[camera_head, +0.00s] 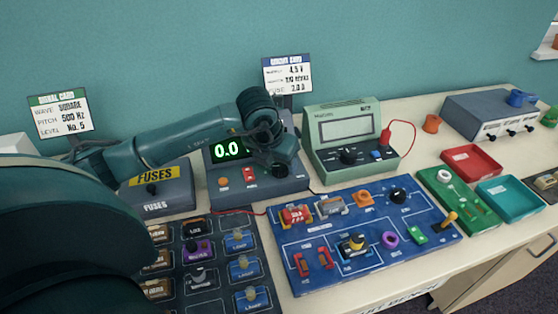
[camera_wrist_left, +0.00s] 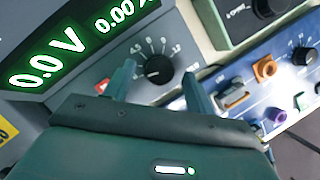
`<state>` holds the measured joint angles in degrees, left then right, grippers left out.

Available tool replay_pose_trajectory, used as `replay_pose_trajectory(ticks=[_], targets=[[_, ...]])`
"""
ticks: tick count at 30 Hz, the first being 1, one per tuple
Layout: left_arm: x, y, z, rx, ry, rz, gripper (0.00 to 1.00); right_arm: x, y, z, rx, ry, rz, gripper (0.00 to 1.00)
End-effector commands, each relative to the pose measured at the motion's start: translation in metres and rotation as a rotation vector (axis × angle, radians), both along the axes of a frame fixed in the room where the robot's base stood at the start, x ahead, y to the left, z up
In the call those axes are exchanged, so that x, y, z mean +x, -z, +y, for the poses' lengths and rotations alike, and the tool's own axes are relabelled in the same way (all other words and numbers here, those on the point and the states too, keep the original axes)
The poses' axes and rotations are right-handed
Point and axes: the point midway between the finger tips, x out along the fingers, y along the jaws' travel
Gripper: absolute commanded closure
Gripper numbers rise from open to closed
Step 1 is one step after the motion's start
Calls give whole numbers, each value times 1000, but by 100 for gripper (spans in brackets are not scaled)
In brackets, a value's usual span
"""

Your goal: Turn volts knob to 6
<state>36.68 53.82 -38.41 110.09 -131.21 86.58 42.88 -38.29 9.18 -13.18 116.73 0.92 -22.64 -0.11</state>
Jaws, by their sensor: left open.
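The power supply (camera_head: 231,189) stands at the back of the bench, with a green display (camera_head: 227,150) reading 0.0. In the left wrist view the display (camera_wrist_left: 55,55) reads 0.0 V and 0.00. The black volts knob (camera_wrist_left: 158,71) sits on its face beside the display, with a white numbered scale around it. The exact pointer setting is too small to read. My left gripper (camera_wrist_left: 160,78) is open, with one finger on each side of the knob; contact cannot be told. My right gripper is not in view.
A red switch (camera_head: 249,173) is on the supply's face. A grey FUSES box (camera_head: 157,205) is to the left, a green meter (camera_head: 343,135) to the right. The blue circuit board (camera_head: 340,270) and a dark parts tray (camera_head: 222,292) lie in front.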

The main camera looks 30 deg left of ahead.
Motion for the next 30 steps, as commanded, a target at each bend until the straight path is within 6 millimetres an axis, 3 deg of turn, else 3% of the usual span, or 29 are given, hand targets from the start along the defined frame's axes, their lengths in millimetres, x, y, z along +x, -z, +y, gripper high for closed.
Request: replay_pose_trajectory(ticks=[13, 30], targets=[[4, 11, 0, -1, 1, 0, 45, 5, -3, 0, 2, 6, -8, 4], [4, 10, 0, -1, 1, 0, 89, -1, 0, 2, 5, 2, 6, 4]])
